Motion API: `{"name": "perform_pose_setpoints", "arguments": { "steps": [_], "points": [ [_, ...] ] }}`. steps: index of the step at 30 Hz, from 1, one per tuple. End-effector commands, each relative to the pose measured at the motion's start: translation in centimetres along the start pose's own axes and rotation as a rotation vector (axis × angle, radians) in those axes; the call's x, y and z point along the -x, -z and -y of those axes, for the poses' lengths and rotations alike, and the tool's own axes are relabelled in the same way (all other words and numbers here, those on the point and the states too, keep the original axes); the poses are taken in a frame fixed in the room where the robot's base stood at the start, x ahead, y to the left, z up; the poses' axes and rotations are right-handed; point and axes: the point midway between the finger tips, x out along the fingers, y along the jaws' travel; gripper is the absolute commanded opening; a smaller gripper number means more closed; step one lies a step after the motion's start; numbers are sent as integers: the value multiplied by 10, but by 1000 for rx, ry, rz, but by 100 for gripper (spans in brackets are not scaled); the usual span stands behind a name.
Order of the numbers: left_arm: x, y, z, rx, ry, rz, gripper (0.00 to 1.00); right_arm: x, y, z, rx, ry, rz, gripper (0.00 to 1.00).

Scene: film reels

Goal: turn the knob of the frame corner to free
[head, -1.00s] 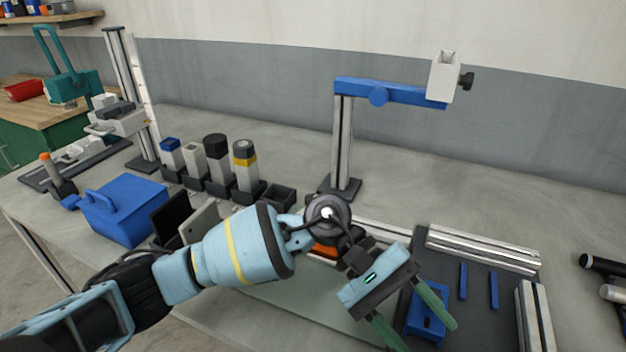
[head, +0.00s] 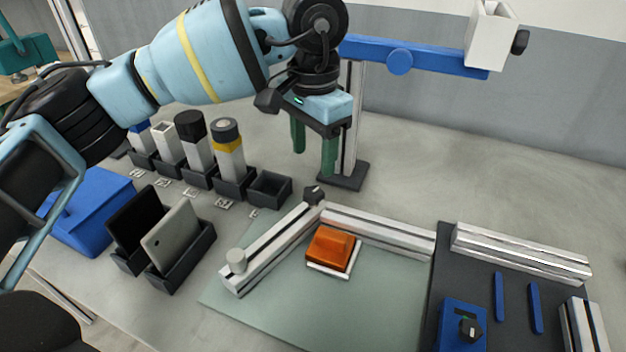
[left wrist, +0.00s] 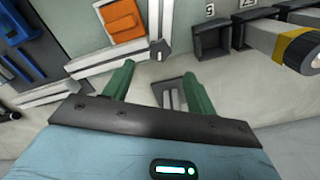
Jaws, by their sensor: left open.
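The frame corner (head: 315,206) is where two silver rails meet on the pale green mat. Its dark knob (head: 313,193) stands on top of the corner. The knob also shows in the left wrist view (left wrist: 160,48), just beyond the fingertips. My left gripper (head: 314,163) points down with its green fingers apart and empty, above and behind the knob in the head view. In the left wrist view the open fingers (left wrist: 157,74) point toward the corner, with nothing between them but bench and a post foot. My right gripper is not in view.
An orange block (head: 330,248) lies inside the frame. A post with a blue arm (head: 430,58) stands behind my gripper. Holders with several capped tubes (head: 228,150) and an empty black cup (head: 269,188) are to the left. A dark tray (head: 446,240) lies right.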

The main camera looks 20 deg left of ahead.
Motion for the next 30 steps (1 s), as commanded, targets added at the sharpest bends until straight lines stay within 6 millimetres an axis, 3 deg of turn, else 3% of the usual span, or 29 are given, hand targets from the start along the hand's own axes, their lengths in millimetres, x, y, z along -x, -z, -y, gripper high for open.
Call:
{"name": "perform_pose_setpoints", "arguments": {
  "steps": [16, 28, 30],
  "points": [
    [-69, 0, -1, 2, -3, 2, 57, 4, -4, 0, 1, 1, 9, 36],
    [-76, 0, -1, 2, -3, -1, 57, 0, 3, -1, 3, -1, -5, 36],
    [-76, 0, -1, 2, -3, -1, 49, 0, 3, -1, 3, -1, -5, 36]
  ]
}}
